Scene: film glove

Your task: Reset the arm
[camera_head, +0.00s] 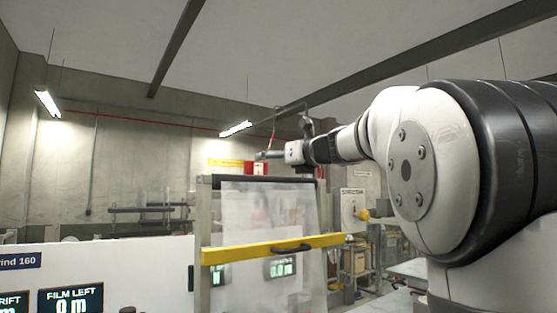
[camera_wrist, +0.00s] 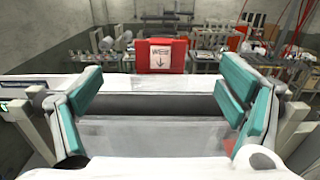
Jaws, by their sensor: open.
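My arm reaches out from the right side of the head view towards the middle. My gripper (camera_head: 265,155) is small and far off there, above the top of a framed sheet of film (camera_head: 262,208). In the wrist view my gripper (camera_wrist: 160,105) shows two teal-padded fingers spread wide apart. It is open, with nothing between the fingers. Beyond and below the fingers lie a dark roller (camera_wrist: 150,104) and a pale translucent sheet. I cannot tell from these views how far the fingers are from the roller.
A yellow bar (camera_head: 270,249) with a dark handle crosses the film frame. A red sign marked "WEB" with a down arrow (camera_wrist: 161,56) stands behind the roller. A white panel with displays (camera_head: 70,298) is at lower left. Shelves and equipment stand at the back.

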